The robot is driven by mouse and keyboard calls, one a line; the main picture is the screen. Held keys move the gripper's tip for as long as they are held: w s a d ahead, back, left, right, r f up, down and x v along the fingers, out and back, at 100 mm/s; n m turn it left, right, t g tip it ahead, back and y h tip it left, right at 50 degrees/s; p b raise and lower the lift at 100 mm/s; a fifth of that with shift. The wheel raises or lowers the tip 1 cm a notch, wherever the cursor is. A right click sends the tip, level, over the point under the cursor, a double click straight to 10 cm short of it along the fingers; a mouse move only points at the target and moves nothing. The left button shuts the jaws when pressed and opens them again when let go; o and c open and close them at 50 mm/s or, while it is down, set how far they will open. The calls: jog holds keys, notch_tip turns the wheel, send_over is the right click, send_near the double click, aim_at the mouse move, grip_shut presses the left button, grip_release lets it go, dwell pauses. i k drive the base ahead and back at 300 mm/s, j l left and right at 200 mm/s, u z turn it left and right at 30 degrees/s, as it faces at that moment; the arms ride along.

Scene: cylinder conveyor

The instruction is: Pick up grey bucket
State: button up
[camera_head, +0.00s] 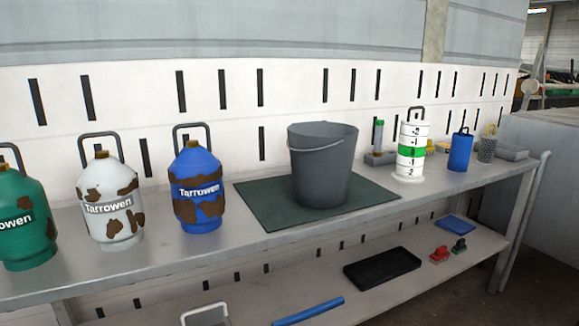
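The grey bucket (321,178) stands upright on a dark green mat (257,208) on the metal bench, near the middle of the view. Its mouth faces up and its thin handle lies down across the front of the rim. Nothing touches it from the sides. My gripper does not show in the head view.
Blue (199,201), white (108,207) and green (23,226) gas cylinders stand left of the bucket. A white-and-green marked cylinder (410,158) and a blue canister (460,153) stand right. A slotted white wall (300,95) is behind. The lower shelf holds a black tray (382,268).

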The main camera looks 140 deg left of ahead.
aim_at(322, 153)
jog(key=u, duration=4.25)
